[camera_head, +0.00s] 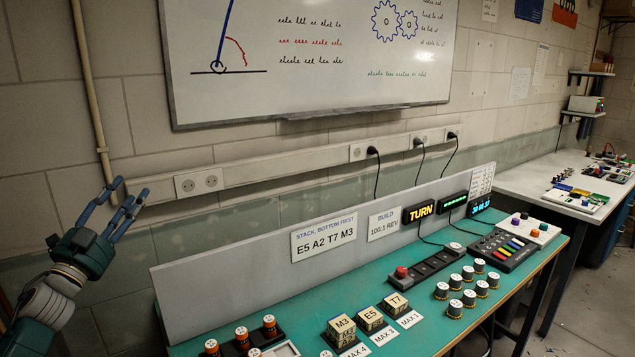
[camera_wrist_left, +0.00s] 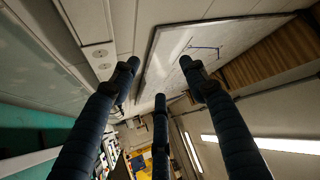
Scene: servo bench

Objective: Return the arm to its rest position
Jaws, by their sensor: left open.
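My left gripper (camera_head: 122,208) is raised at the left of the head view, off the left end of the bench and in front of the wall. Its fingers are spread, and nothing is between them. In the left wrist view the open fingers (camera_wrist_left: 160,85) point toward the wall and ceiling, with empty space between them. My left arm comes in from the lower left edge of the head view. My right gripper shows in neither view.
A whiteboard (camera_head: 330,95) hangs above. Space around the left gripper looks free.

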